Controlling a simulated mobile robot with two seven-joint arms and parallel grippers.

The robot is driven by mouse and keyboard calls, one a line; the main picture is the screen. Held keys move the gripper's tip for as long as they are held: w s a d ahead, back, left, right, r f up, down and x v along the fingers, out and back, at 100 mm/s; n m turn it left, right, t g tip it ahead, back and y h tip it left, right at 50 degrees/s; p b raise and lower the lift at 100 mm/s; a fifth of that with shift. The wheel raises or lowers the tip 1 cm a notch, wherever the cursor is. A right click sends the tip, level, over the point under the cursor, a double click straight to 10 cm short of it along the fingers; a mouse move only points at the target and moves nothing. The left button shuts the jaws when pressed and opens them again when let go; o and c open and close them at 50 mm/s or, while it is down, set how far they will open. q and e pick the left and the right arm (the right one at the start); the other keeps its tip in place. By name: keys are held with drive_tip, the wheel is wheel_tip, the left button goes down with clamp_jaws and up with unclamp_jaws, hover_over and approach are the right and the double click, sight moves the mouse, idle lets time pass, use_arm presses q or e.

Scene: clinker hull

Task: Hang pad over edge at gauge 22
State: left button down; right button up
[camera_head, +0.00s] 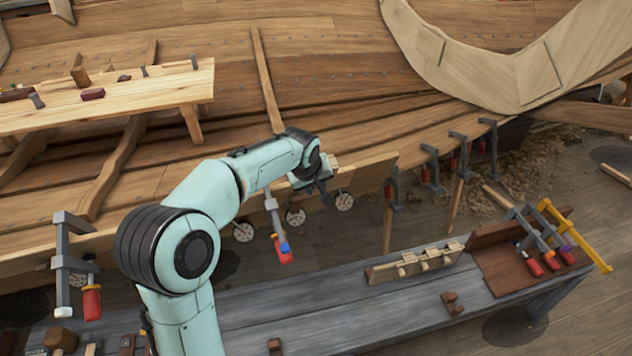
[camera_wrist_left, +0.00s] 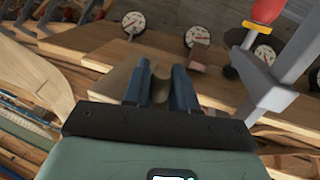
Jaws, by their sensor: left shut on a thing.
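My left gripper (camera_head: 318,188) is at the hull's upper plank edge (camera_head: 365,176), near the rightmost of the round white gauges. In the left wrist view its two dark fingers (camera_wrist_left: 160,78) are shut on a brown, soft-looking pad (camera_wrist_left: 159,90), which lies close to the plank edge; I cannot tell whether it touches. The gauges show in the head view as a right one (camera_head: 344,200), a middle one (camera_head: 295,217) and a left one (camera_head: 243,231). The wrist view shows several dials, one (camera_wrist_left: 197,36) just beyond the fingers. Their numbers are too small to read. My right gripper is not in view.
A clamp with a red and blue handle (camera_head: 284,249) hangs on the edge beside my gripper. More clamps (camera_head: 430,168) grip the edge to the right, and one (camera_head: 75,265) at the left. A grey bench (camera_head: 330,318) with a wooden rack (camera_head: 415,262) stands in front.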

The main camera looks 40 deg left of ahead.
use_arm(q)
drive_tip(key=shift+w+a+f+b, duration=0.2)
drive_tip(key=shift+a+f+b, duration=0.1)
drive_tip(key=shift+f, duration=0.65)
drive_tip(key=shift+w+a+f+b, duration=0.15)
drive_tip(key=shift+a+f+b, duration=0.15)
drive_tip(key=shift+f, duration=0.6)
drive_tip(key=shift+w+a+f+b, duration=0.25)
drive_tip(key=shift+f+b, duration=0.1)
drive_tip(key=shift+f, duration=0.6)
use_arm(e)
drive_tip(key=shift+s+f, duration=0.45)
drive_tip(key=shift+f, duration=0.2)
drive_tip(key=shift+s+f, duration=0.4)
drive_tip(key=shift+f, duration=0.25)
use_arm(q)
drive_tip(key=shift+f, duration=0.25)
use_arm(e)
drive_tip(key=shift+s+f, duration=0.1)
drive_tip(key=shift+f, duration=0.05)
use_arm(q)
drive_tip(key=c, duration=0.8)
unclamp_jaws()
drive_tip(key=shift+a+f, duration=0.1)
drive_tip(key=shift+s, duration=0.1)
drive_tip(key=v, duration=1.3)
drive_tip(key=shift+r, duration=0.3)
